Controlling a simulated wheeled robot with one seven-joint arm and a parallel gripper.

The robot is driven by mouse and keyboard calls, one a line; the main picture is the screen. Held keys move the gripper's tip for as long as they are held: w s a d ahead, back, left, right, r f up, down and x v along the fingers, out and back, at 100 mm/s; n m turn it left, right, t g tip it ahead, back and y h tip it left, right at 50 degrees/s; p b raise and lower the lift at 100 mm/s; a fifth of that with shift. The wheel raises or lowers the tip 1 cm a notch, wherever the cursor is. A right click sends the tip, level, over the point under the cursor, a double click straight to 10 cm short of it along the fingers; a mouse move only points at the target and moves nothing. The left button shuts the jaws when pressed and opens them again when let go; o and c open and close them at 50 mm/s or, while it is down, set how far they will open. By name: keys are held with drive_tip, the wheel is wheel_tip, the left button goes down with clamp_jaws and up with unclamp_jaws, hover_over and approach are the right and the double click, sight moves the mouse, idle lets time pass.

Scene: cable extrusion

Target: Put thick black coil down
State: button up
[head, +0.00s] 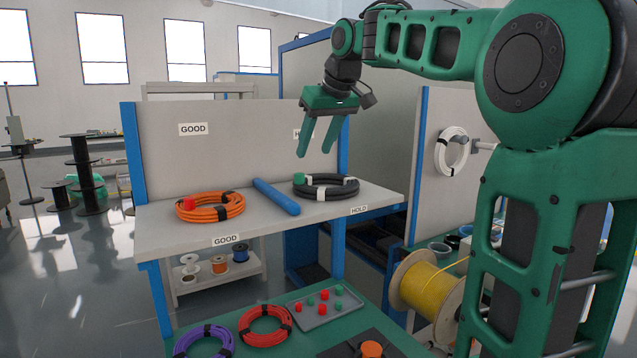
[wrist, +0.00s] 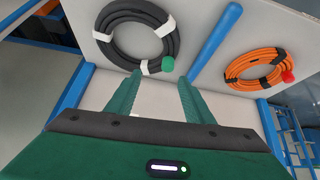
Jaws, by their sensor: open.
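The thick black coil (head: 326,187) lies flat on the right part of the grey shelf, the side labelled HOLD, with white bands around it and a green cap at its left. It also shows in the wrist view (wrist: 127,45), apart from the fingers. My gripper (head: 315,156) is open and empty, above the coil and clear of it. In the wrist view my two fingers (wrist: 155,82) are spread with nothing between them.
A blue divider bar (head: 276,197) separates the black coil from an orange coil (head: 211,206) on the GOOD side. Below, a green table holds a purple coil (head: 204,341), a red coil (head: 265,325) and a tray (head: 324,311). A yellow spool (head: 431,288) stands at right.

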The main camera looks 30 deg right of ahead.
sight(316, 188)
drive_tip(key=d+n, duration=0.1)
drive_tip(key=s+d+f+n+y, duration=0.1)
drive_tip(key=d+n+y, duration=0.1)
drive_tip(key=shift+s+d+f+t, duration=0.3)
drive_tip(key=shift+d, duration=0.05)
drive_tip(key=s+n+y, duration=0.2)
drive_tip(key=s+n, duration=0.1)
drive_tip(key=s, duration=0.2)
drive_tip(key=shift+y, duration=0.3)
drive_tip(key=x, duration=0.4)
drive_tip(key=shift+f, duration=0.6)
drive_tip(key=shift+x, duration=3)
drive_tip(key=shift+d, duration=0.15)
clamp_jaws()
